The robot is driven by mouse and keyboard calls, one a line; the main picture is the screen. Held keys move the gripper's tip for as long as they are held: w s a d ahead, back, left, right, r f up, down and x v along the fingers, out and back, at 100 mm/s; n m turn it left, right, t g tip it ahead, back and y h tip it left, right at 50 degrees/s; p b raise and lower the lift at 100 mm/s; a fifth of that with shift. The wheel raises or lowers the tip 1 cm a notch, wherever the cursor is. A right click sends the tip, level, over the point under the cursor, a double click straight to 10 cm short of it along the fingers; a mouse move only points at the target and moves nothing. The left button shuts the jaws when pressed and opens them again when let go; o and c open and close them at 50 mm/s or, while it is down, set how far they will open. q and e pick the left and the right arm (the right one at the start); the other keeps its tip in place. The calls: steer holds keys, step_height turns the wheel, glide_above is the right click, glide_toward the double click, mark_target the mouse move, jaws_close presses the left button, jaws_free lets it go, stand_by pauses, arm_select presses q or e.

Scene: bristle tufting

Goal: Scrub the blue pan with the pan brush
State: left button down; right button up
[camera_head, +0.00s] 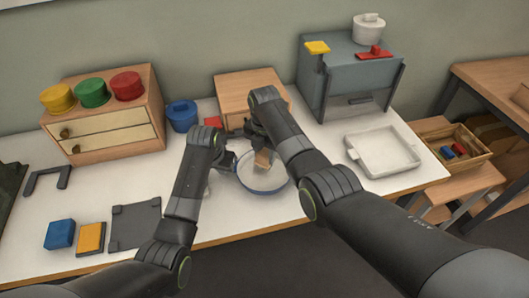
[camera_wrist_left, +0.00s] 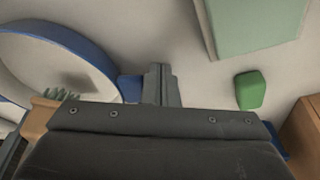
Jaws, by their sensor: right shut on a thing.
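The white pan with a blue rim (camera_head: 262,187) sits near the table's front edge, and its curved rim fills the upper left of the left wrist view (camera_wrist_left: 75,42). My right gripper (camera_head: 262,146) is over the pan, shut on the pan brush (camera_head: 263,159). The brush's wooden block and green bristles show at the pan in the left wrist view (camera_wrist_left: 50,100); whether the bristles touch the pan is unclear. My left gripper (camera_head: 229,160) is at the pan's left side. In its wrist view the fingers (camera_wrist_left: 161,80) are together, with a blue piece (camera_wrist_left: 130,88) beside them.
A wooden drawer box (camera_head: 110,137) with coloured pots stands at the left, and a blue pot (camera_head: 182,116) behind my left arm. A wooden block (camera_head: 235,90) and grey cabinet (camera_head: 345,75) are at the back. A white tray (camera_head: 383,153) lies to the right.

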arm_select(q)
steer(key=shift+f, duration=0.25)
arm_select(e)
steer(key=shift+f, duration=1.05)
stand_by(0.4)
steer(key=shift+w+a+r, duration=0.1)
steer(key=shift+w+a, duration=0.05)
steer(key=shift+a, duration=0.65)
steer(key=shift+w+a+r, duration=0.1)
steer(key=shift+a, duration=0.85)
steer(key=shift+f, duration=0.15)
steer(key=shift+d, duration=0.1)
steer(key=shift+s+d+f, duration=0.1)
steer(key=shift+s+d, duration=0.1)
steer(key=shift+d, duration=0.7)
steer(key=shift+s+d+f, duration=0.1)
steer(key=shift+s+d, duration=0.1)
steer(key=shift+d, duration=0.65)
